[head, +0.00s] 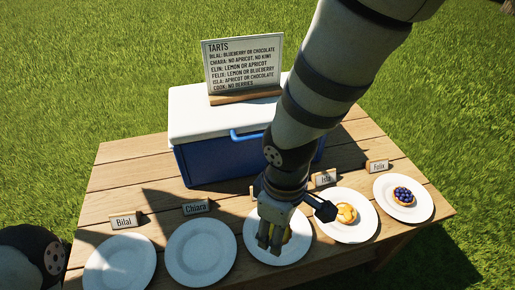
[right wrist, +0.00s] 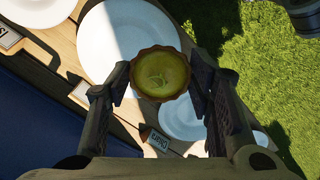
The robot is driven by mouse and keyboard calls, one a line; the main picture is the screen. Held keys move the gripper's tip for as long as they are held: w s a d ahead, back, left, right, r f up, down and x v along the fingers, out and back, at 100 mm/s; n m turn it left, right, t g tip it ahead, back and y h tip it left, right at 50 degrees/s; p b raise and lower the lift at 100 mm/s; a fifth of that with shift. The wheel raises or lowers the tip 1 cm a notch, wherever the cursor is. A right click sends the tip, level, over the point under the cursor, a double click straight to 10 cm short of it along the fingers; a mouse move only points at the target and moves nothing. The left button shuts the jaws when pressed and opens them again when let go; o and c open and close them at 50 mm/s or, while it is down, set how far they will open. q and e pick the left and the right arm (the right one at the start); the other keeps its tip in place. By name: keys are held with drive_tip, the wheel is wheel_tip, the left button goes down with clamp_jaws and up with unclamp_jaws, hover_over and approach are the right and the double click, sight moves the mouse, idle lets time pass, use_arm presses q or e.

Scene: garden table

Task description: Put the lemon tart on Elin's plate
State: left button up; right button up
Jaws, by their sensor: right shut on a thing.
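The lemon tart, a round yellow tart with a brown crust, is gripped between the fingers of my right gripper (head: 271,238). It shows clearly in the right wrist view (right wrist: 160,73), with the gripper's fingertips (right wrist: 162,80) on either side. In the head view only a yellow edge of it shows. Elin's plate is the white middle plate (head: 301,226), between Chiara's and Isla's; its name card is mostly hidden behind my arm. The gripper and tart are over this plate, which also shows behind the tart (right wrist: 112,45). The height above it is hard to tell. My left gripper is out of view.
Bilal's plate (head: 120,265) and Chiara's plate (head: 202,252) are empty. Isla's plate (head: 357,234) holds an orange fruit tart (head: 346,213). Felix's plate (head: 417,212) holds a blueberry tart (head: 403,196). A blue cooler (head: 215,160) and a tart sign (head: 243,63) stand behind.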

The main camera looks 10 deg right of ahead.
drive_tip(key=w+f, duration=0.1)
drive_tip(key=w+d+f+b, duration=0.1)
drive_tip(key=w+f, duration=0.2)
drive_tip(key=f, duration=0.1)
drive_tip(key=shift+w+d+f, duration=0.25)
drive_tip(key=shift+d, duration=0.1)
drive_tip(key=f, duration=0.1)
drive_tip(key=f+b, duration=0.1)
drive_tip(key=f, duration=0.2)
drive_tip(key=shift+w+d+b, duration=0.1)
drive_tip(key=shift+w+b, duration=0.15)
drive_tip(key=shift+b, duration=0.05)
drive_tip(key=shift+r, duration=0.2)
drive_tip(key=shift+f, duration=0.1)
drive_tip(key=o, duration=1.2)
drive_tip(key=shift+c, duration=0.2)
